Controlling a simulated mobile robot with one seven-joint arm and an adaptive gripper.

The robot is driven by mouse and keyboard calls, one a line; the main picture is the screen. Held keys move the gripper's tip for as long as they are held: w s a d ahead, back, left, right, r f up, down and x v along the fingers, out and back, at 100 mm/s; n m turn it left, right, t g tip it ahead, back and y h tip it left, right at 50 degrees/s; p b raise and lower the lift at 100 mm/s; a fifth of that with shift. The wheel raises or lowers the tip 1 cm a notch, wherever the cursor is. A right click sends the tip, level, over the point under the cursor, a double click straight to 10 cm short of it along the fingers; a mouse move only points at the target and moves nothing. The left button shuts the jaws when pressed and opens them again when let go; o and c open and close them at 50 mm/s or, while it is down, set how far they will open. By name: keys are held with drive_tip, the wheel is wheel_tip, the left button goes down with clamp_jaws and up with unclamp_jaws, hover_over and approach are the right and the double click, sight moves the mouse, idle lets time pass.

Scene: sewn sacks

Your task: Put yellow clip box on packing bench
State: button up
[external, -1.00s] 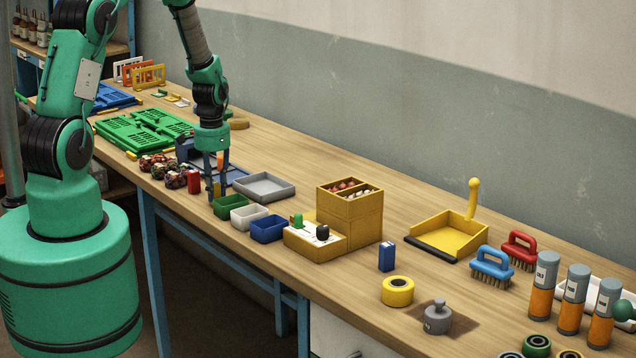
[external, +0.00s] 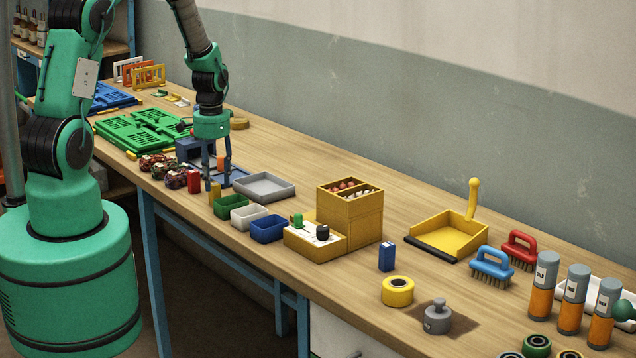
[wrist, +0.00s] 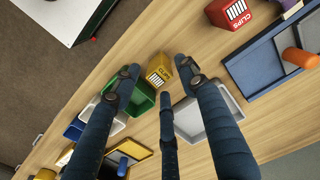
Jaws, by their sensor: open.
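The yellow clip box (external: 214,193) stands on the long wooden bench (external: 330,155), between a red box and a green tray near the front edge. In the wrist view the yellow clip box (wrist: 159,70) shows its label and sits in the gap between the spread fingertips. My gripper (external: 217,183) is open with its fingers pointing down, just above and behind the box. In the wrist view my gripper (wrist: 157,84) holds nothing. I cannot tell from these frames whether any finger touches the box.
A red clip box (wrist: 229,12) stands close by. Green (external: 230,206), white and blue small trays, a grey tray (external: 264,186) and a blue tray surround the spot. A yellow drawer box (external: 349,212) stands to the right. Bare wood lies behind the trays.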

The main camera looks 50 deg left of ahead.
wheel_tip(320, 180, up, 9)
drive_tip(key=shift+f, duration=0.2)
idle(0.7)
wheel_tip(320, 180, up, 13)
drive_tip(key=t, duration=0.1)
hover_over(214, 183)
drive_tip(key=s+d, duration=0.1)
drive_tip(key=d, duration=0.6)
drive_tip(key=s+d+r+t, duration=0.1)
drive_tip(key=s+d+r, duration=0.25)
drive_tip(key=r, duration=0.25)
drive_tip(key=s+d+r+t, duration=0.1)
drive_tip(key=s+d+r, duration=0.1)
drive_tip(key=d+r, duration=0.3)
drive_tip(key=s+d+r+t, duration=0.1)
drive_tip(key=s+d+r, duration=0.4)
drive_tip(key=s, duration=0.4)
drive_tip(key=s+d+r+t, duration=0.1)
drive_tip(key=s+d+r, duration=0.4)
drive_tip(key=s, duration=0.4)
drive_tip(key=shift+d+r+t, duration=0.2)
drive_tip(key=shift+d+t, duration=0.1)
drive_tip(key=shift+d, duration=0.05)
